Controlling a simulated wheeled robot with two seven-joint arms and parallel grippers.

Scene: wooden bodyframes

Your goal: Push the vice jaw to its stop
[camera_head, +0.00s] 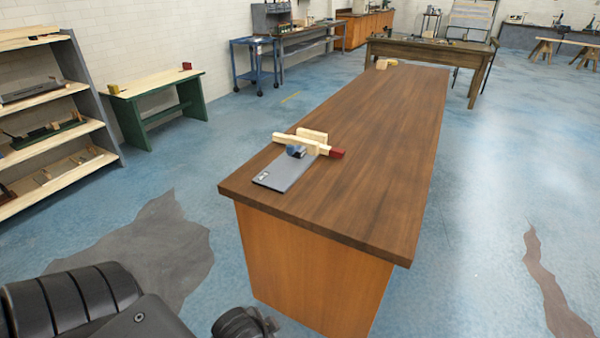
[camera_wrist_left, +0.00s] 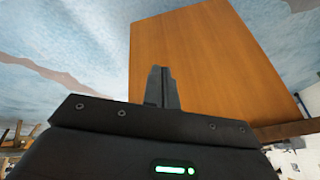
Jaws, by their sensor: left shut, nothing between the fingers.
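The vice (camera_head: 290,165) sits on the near part of the dark wooden bench top. Which piece is the sliding jaw is too small to tell. My left gripper (camera_wrist_left: 162,70) is shut and empty in the left wrist view, in front of the bench's orange-brown end panel (camera_wrist_left: 205,60). It is well away from the vice, which is outside that view. My right gripper is not in view.
The bench top (camera_head: 375,140) is mostly clear, with a small pale wooden piece (camera_head: 385,64) at its far end. Shelves (camera_head: 50,130) and a green-legged bench (camera_head: 155,95) stand at the left. Blue floor is open on both sides of the bench.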

